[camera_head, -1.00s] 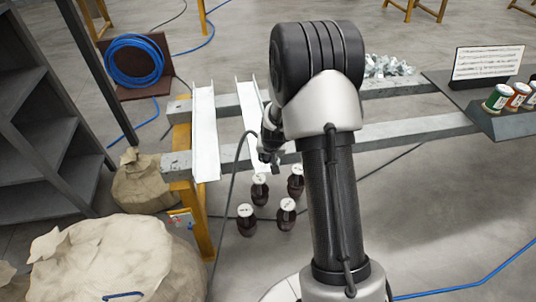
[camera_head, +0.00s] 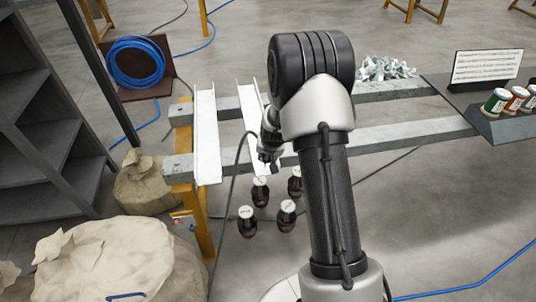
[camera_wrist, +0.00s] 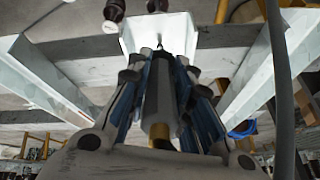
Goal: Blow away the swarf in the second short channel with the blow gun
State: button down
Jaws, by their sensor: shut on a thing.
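Two white channels lie across the grey beams in the head view, a left one (camera_head: 206,135) and a second one (camera_head: 251,115), partly behind my arm. The wrist view shows a middle channel (camera_wrist: 178,32) with one on each side, left (camera_wrist: 45,82) and right (camera_wrist: 265,75). My gripper (camera_head: 268,155) is over the second channel's near end. In the wrist view it is shut on the blow gun (camera_wrist: 158,100), whose thin tip points at the middle channel. I cannot make out swarf inside the channels.
A pile of silvery metal pieces (camera_head: 386,69) lies by the far beam. Several dark bottles (camera_head: 286,215) stand on the floor below. A dark hose (camera_head: 224,205) hangs beside the gripper. Sacks (camera_head: 120,260) and a shelf (camera_head: 45,140) are left; a tray with cans (camera_head: 497,103) is right.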

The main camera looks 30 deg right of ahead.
jog(key=shift+w+d+p, duration=0.25)
jog(key=shift+w+p, duration=0.5)
jog(key=shift+p, duration=0.15)
jog(key=shift+w+p, duration=0.3)
jog(key=shift+p, duration=0.05)
jog(key=shift+w+d+p, duration=0.2)
jog(key=shift+w+p, duration=0.2)
jog(key=shift+p, duration=0.2)
jog(key=shift+w+d+f+p, duration=0.1)
jog(key=shift+w+f+p, duration=0.1)
jog(key=shift+w+p, duration=0.45)
jog(key=shift+w+d+r+p, duration=0.1)
jog(key=shift+w+d+p, duration=0.2)
jog(key=shift+w+p, duration=0.8)
jog(key=shift+s, duration=0.1)
